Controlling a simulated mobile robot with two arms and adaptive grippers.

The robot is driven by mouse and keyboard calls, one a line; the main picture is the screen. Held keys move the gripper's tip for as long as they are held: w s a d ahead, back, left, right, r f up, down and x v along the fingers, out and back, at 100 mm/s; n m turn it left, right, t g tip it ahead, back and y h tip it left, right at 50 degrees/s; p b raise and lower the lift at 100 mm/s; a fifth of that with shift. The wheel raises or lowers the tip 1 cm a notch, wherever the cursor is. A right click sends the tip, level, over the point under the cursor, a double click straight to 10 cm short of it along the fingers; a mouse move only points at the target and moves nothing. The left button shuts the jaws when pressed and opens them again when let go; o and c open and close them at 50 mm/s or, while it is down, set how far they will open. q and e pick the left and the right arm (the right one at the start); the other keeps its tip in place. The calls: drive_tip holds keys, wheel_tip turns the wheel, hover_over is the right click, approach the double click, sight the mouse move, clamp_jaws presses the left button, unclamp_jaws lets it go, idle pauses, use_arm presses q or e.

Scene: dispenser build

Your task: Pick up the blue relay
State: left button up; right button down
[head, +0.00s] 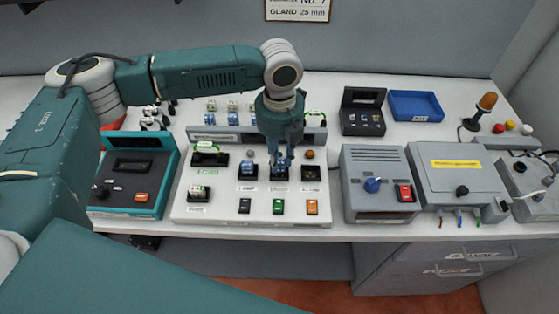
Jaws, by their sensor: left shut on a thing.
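My left gripper (280,163) points down from above onto a white dispenser panel (222,212). Its fingers are shut on a small blue relay (280,174) at a black socket in the middle row. I cannot tell whether the relay is still seated or slightly lifted. Another blue relay (248,169) stands in the socket just left of it. The fingers hide part of the held relay. My right gripper is not in view.
A teal device (133,172) stands left of the panel. A grey box with a blue knob (373,185) stands to the right. A blue tray (416,105) and a black case (363,112) lie behind. Small relays (232,105) stand in rows behind the panel.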

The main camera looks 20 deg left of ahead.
sight(279, 162)
use_arm(q)
wheel_tip(279, 162, up, 19)
drive_tip(key=b, duration=0.3)
drive_tip(key=shift+f, duration=0.15)
drive_tip(key=shift+a, duration=0.15)
